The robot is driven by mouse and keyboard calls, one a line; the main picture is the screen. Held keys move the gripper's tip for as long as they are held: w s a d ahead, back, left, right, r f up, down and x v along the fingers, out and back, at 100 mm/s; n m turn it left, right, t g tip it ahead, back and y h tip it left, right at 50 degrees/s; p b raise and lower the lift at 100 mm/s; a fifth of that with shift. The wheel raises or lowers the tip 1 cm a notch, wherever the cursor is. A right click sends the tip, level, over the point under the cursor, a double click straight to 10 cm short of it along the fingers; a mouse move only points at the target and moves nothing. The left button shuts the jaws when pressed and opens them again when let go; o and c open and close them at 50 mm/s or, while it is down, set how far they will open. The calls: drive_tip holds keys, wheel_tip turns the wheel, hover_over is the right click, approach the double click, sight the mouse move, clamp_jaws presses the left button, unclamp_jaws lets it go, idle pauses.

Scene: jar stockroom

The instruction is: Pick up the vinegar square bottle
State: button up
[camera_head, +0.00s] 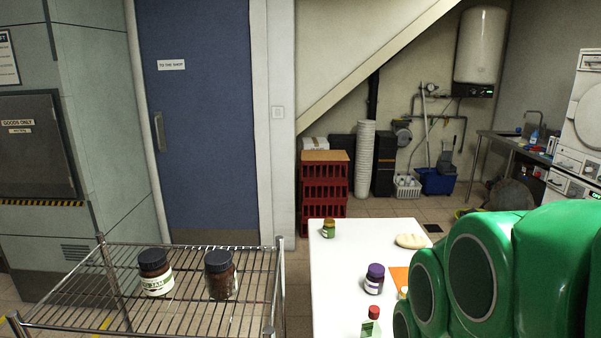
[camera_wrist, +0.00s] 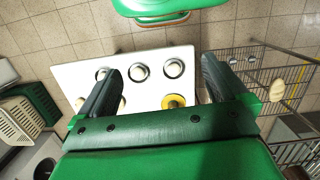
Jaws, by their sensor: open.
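A small bottle with a red cap (camera_head: 372,322) and a white and green label stands at the near edge of the white table in the head view, cut off by the frame bottom. It may be the vinegar square bottle, but its name is not readable. My gripper (camera_wrist: 160,68) shows in the wrist view with its two dark fingers wide apart and nothing between them at the tips. I cannot make out the bottle there.
The white table (camera_head: 330,275) also holds a green-labelled jar (camera_head: 328,229), a purple-lidded jar (camera_head: 374,279), a pale flat round item (camera_head: 411,241) and an orange sheet (camera_head: 399,275). A wire rack (camera_head: 200,265) at left holds two dark-lidded jars (camera_head: 155,272). My green arm covers the table's right side.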

drive_tip(key=shift+s+f+m, duration=0.1)
drive_tip(key=shift+s+m, duration=0.2)
drive_tip(key=shift+s, duration=0.15)
drive_tip(key=c, duration=0.7)
drive_tip(key=shift+c, duration=0.2)
drive_tip(key=w+a+f+m+y, duration=0.2)
drive_tip(key=w+a+m+y, duration=0.5)
drive_tip(key=w, duration=0.5)
drive_tip(key=m+t+y, duration=0.4)
drive_tip(key=m+t, duration=0.6)
drive_tip(key=m, duration=0.9)
hover_over(371, 334)
drive_tip(key=w, duration=0.4)
drive_tip(key=shift+s+a+f, duration=0.1)
drive_tip(key=shift+a+f, duration=0.05)
drive_tip(key=shift+f, duration=2.5)
drive_tip(key=shift+s+a+f, duration=0.1)
drive_tip(key=shift+f, duration=2.55)
drive_tip(key=shift+s+a+f, duration=0.1)
drive_tip(key=shift+a+f, duration=0.05)
drive_tip(key=shift+f, duration=2.5)
